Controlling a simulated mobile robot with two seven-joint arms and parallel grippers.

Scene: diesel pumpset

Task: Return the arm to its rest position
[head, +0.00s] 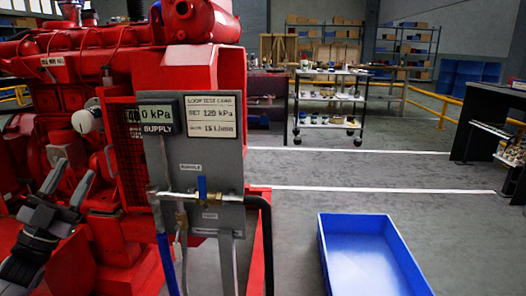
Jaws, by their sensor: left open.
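My left gripper (71,180) is at the lower left in the head view. Its two dark fingers point up and stand apart, with nothing seen between them. It is in front of the red diesel pumpset (95,70), to the left of the grey panel (222,150). I cannot tell whether it touches the machine. The panel carries a display reading "0 kPa SUPPLY" (157,115), a "LOOP TEST CARD" label (211,116) and a brass valve with a blue handle (202,188). My right gripper is out of view.
A blue open bin (375,265), seemingly empty, is at the lower right. A black hose (266,235) and a blue hose (167,262) run down from the panel. A wheeled shelf cart (330,97) and a dark bench (485,125) stand farther back. Grey floor between is clear.

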